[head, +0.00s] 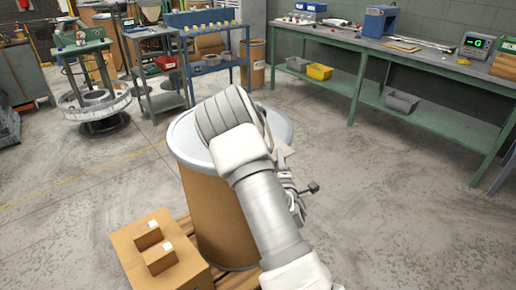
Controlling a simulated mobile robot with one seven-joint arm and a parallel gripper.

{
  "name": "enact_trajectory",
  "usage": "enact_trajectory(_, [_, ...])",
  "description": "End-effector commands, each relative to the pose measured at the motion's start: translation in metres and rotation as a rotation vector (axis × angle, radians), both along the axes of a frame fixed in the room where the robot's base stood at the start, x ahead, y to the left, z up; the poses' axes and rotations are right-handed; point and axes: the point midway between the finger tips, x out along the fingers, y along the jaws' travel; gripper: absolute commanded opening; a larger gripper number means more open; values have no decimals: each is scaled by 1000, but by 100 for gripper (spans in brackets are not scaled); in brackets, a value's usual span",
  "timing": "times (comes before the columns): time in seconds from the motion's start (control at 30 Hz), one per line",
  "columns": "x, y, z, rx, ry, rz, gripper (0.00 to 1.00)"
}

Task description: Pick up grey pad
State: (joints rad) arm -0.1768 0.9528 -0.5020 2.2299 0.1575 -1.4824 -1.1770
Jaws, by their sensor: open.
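My arm reaches up from the bottom and bends over a brown fibre drum (212,215) with a pale grey round lid (185,140). My gripper (297,192) shows only in part, behind the right side of my forearm and beside the drum. It is open, and I see nothing held in it. A pale flat edge (284,150) shows at the right of the lid, mostly hidden by my arm; I cannot tell what it is. I cannot make out a grey pad for certain; my arm covers much of the lid.
Small cardboard boxes sit on a larger carton (135,262) left of the drum. A long green workbench (400,62) runs along the right wall, with a yellow bin (319,72) and a grey bin (402,102) below. A green coiler stand (98,100) is at back left. Floor at right is clear.

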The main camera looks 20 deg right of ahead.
Motion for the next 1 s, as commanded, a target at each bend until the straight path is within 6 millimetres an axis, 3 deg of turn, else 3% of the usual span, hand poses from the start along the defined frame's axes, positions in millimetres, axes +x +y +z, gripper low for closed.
enact_trajectory(0.13, [12,-3,0,1,-1,1,42])
enact_trajectory(0.37, [12,-4,0,0,1,0,42])
enact_trajectory(0.6, [12,-3,0,0,0,0,0])
enact_trajectory(1.0, [12,-3,0,1,0,0,0])
